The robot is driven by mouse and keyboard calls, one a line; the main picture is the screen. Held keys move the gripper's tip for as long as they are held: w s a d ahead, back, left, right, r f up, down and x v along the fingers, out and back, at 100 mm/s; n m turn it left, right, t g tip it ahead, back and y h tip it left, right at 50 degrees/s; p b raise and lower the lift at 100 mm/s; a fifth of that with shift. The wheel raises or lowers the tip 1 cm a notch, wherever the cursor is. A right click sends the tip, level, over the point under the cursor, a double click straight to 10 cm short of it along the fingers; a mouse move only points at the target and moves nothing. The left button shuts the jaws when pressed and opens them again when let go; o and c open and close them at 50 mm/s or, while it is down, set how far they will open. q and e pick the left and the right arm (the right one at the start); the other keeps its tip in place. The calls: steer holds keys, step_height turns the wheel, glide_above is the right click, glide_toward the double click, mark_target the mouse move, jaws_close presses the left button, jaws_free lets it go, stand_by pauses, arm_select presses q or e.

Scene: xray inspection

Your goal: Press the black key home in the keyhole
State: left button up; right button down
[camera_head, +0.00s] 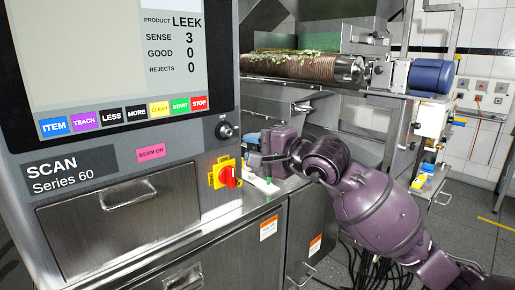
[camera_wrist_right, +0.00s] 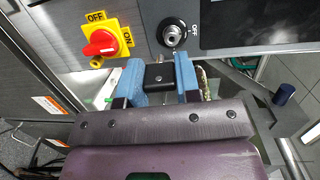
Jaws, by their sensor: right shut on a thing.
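The keyhole (camera_head: 224,129) is a round dark lock with a metal centre on the machine's front panel, right of the coloured buttons. It also shows at the top of the right wrist view (camera_wrist_right: 172,34). My right gripper (camera_head: 254,151) is to the right of the keyhole and a little lower. In the right wrist view its blue fingers (camera_wrist_right: 160,68) are shut on the black key (camera_wrist_right: 159,76), whose dark head shows between them. My left gripper is not in view.
A red rotary switch on a yellow plate (camera_head: 225,173) sits just below the keyhole. The screen panel (camera_head: 100,65) is to the left. A conveyor with a ribbed roller (camera_head: 300,67) is behind my right arm. A steel ledge lies under the gripper.

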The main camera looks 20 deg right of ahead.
steer(key=shift+d+r+t, duration=0.3)
steer(key=shift+d+t, duration=0.2)
steer(key=shift+d+b+x, duration=0.2)
steer(key=shift+b+x, duration=0.25)
steer(key=shift+x, duration=1)
steer(key=shift+d+b+x, duration=0.15)
steer(key=shift+b+x, duration=0.3)
steer(key=shift+x, duration=1.05)
steer(key=shift+w, duration=0.15)
